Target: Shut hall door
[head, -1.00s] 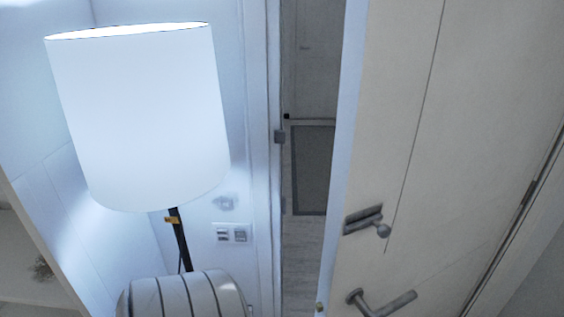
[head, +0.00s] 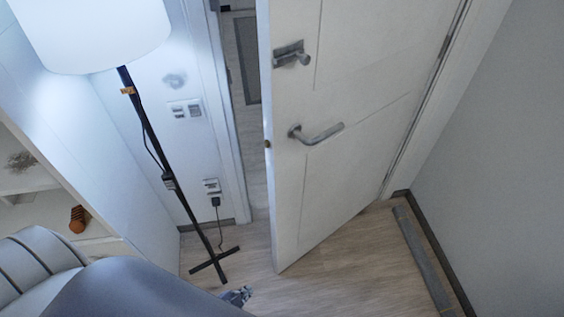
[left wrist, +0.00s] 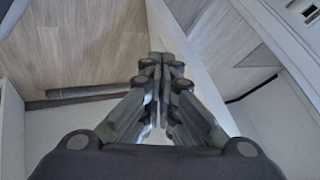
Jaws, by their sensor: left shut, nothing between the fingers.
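The white hall door (head: 350,90) stands partly open in the head view, hinged on its right side. A gap shows between its left edge and the door frame (head: 215,110). Its lever handle (head: 316,134) and a lock latch (head: 291,54) are on the face toward me. My left gripper (head: 238,295) shows small at the bottom of the head view, in front of the door's lower edge and apart from it. In the left wrist view the left gripper (left wrist: 160,62) is shut and empty. My right gripper is not in view.
A floor lamp (head: 150,135) with a cross-shaped base stands left of the door. Shelves (head: 30,185) are at the far left. A long grey bar (head: 422,258) lies on the floor by the right wall. Wood floor (head: 345,265) before the door is clear.

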